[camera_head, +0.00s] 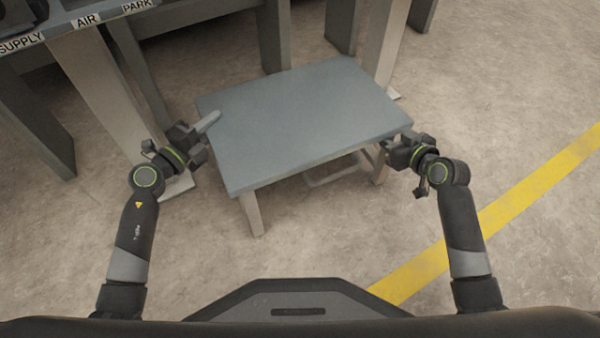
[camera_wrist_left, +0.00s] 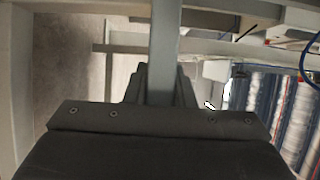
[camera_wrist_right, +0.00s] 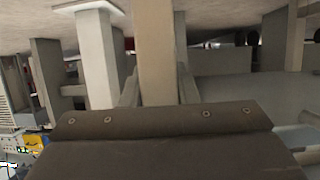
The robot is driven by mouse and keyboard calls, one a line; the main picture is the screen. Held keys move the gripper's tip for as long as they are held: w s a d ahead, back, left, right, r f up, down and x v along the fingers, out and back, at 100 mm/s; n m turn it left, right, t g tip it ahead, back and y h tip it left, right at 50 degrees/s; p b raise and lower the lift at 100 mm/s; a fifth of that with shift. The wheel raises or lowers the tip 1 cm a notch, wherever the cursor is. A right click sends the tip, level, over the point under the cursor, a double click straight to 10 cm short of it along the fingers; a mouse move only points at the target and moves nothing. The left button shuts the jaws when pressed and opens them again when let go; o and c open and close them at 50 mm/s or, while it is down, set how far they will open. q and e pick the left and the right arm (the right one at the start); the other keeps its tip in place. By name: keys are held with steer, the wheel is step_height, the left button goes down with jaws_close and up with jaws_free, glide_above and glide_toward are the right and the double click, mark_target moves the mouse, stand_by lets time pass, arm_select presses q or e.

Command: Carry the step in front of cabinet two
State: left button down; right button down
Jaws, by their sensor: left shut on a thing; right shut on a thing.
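The step (camera_head: 305,120) is a low stool with a flat blue-grey top and pale legs, in the middle of the head view. My left gripper (camera_head: 207,130) is at its left edge, shut on the step. In the left wrist view a grey bar of the step (camera_wrist_left: 164,60) runs between the fingers. My right gripper (camera_head: 392,146) is at its right front corner, shut on the step. In the right wrist view a beige part of the step (camera_wrist_right: 156,50) stands between the fingers. Cabinet two cannot be told apart in these views.
Another pale post (camera_head: 385,45) stands behind the step's right side. A yellow floor line (camera_head: 500,212) crosses the open floor at right.

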arm_select(q)
steer(key=shift+f+b, duration=0.5)
steer(key=shift+b, duration=0.05)
arm_select(e)
steer(key=shift+f, duration=0.5)
arm_select(q)
steer(key=c, duration=1.7)
jaws_free()
steer(key=shift+f, duration=0.25)
arm_select(e)
steer(key=c, duration=1.6)
jaws_free()
steer(key=shift+d+f, duration=0.1)
steer(key=shift+f, duration=0.2)
arm_select(q)
steer(key=o, duration=0.3)
steer(key=shift+r, duration=0.15)
arm_select(e)
steer(key=shift+o, duration=1.4)
steer(key=shift+r, duration=0.15)
arm_select(q)
steer(key=shift+o, duration=0.8)
arm_select(e)
steer(key=shift+o, duration=1)
arm_select(q)
steer(key=v, duration=1.2)
arm_select(e)
steer(key=v, duration=1.2)
